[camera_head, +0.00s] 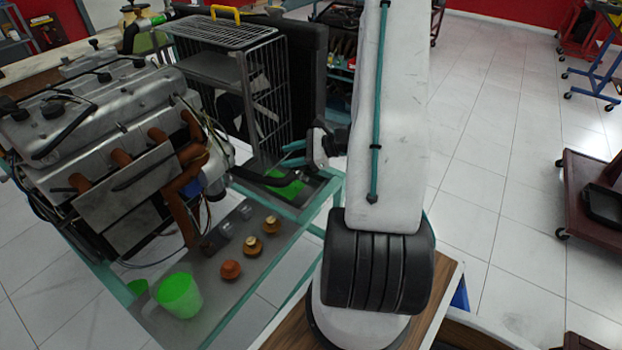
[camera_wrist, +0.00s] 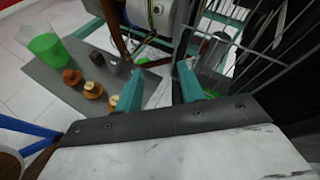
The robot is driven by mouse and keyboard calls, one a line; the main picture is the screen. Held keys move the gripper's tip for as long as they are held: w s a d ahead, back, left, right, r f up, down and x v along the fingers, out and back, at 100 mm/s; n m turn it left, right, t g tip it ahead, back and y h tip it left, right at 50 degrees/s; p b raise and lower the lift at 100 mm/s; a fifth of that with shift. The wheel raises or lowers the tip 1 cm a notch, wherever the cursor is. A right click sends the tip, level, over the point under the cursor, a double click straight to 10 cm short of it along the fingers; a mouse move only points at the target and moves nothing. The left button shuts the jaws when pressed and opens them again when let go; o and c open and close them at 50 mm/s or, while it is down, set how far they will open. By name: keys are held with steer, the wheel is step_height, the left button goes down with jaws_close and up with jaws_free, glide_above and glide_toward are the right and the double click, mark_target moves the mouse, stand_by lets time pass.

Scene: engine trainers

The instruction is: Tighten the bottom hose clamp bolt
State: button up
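The engine (camera_head: 110,140) stands at the left on a teal-framed stand, with rust-coloured pipes (camera_head: 185,175) on its near side. A black hose-like part (camera_head: 262,178) runs low between the engine and the wire cage; I cannot tell whether it carries a clamp. No hose clamp bolt can be made out in either view. My gripper (camera_head: 291,154) is to the right of the engine, near the cage's lower right corner. In the wrist view its two teal fingers (camera_wrist: 160,80) are apart, with nothing visibly held between them. Part of the engine (camera_wrist: 150,15) shows beyond them.
A grey tray (camera_head: 205,315) holds a green cup (camera_head: 180,295), several orange-brown and gold caps, and small clear cups. The wire cage (camera_head: 265,90) stands behind. A green item (camera_head: 287,187) lies near the gripper. Open tiled floor (camera_head: 490,130) is at the right.

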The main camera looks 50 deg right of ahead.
mark_target(308, 178)
steer(key=s+d+f+m+t+h, duration=0.1)
steer(key=s+d+f+m+h, duration=0.3)
steer(key=f, duration=0.3)
steer(key=s+d+f+m+t+h, duration=0.1)
steer(key=s+d+f+m+h, duration=0.1)
steer(key=s+d+f+m, duration=0.25)
steer(key=x, duration=0.3)
steer(key=d+f+x, duration=0.1)
steer(key=x, duration=0.5)
steer(key=shift+d+f, duration=0.25)
steer(key=shift+f, duration=0.05)
jaws_close()
